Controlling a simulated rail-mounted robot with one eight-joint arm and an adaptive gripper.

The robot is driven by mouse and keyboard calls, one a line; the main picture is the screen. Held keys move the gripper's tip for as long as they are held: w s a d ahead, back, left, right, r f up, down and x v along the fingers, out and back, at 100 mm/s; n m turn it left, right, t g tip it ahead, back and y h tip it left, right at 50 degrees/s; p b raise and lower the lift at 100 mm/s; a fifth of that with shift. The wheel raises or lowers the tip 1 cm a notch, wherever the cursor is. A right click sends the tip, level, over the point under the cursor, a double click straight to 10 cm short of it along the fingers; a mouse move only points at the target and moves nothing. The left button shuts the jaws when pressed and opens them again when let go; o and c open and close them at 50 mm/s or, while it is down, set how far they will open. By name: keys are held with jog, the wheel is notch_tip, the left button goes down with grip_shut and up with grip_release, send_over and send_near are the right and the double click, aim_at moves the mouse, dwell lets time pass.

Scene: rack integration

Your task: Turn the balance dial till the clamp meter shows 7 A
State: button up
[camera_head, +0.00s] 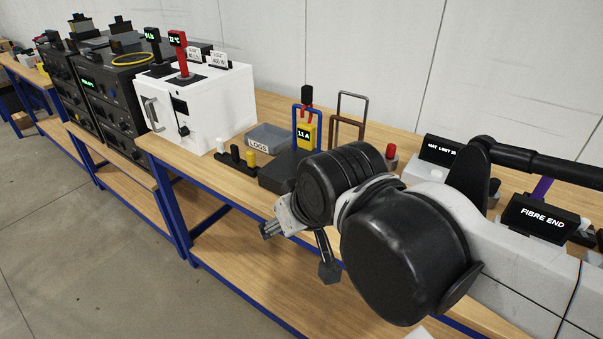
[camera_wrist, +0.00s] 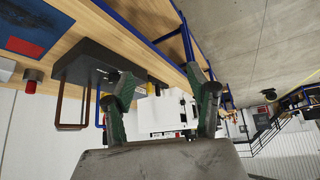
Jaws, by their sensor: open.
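The clamp meter (camera_head: 304,134) is a yellow unit with a red jaw, standing at the dark box; its display reads 11 A. The dark box (camera_head: 283,171) sits on the bench with a blue hoop and a brown hoop beside the meter. The box also shows in the wrist view (camera_wrist: 85,66), at upper left, with a small dark part on its face near my left finger. I cannot tell whether that part is the balance dial. My gripper (camera_head: 299,248) is open and empty, in front of the bench edge. Its two fingers stand apart in the wrist view (camera_wrist: 162,88).
A white cabinet (camera_head: 210,105) stands left of the grey LOGS tray (camera_head: 268,138). Several coloured pegs (camera_head: 236,155) stand before the tray. A red button (camera_head: 391,151) and the black FIBRE END sign (camera_head: 540,216) are to the right. Open floor (camera_head: 95,235) lies at left.

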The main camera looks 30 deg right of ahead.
jog(key=w+d+r+n+g, duration=0.1)
jog(key=w+d+r+g, duration=0.2)
jog(key=w, duration=0.4)
jog(key=n+g+p, duration=0.3)
jog(key=n+g, duration=0.1)
jog(key=n, duration=0.1)
send_over(302, 172)
jog(key=f, duration=0.2)
notch_tip(302, 172, down, 13)
jog(key=shift+s+a+f, duration=0.15)
jog(key=shift+f, duration=0.05)
jog(key=c, duration=1.1)
jog(key=shift+c, duration=0.2)
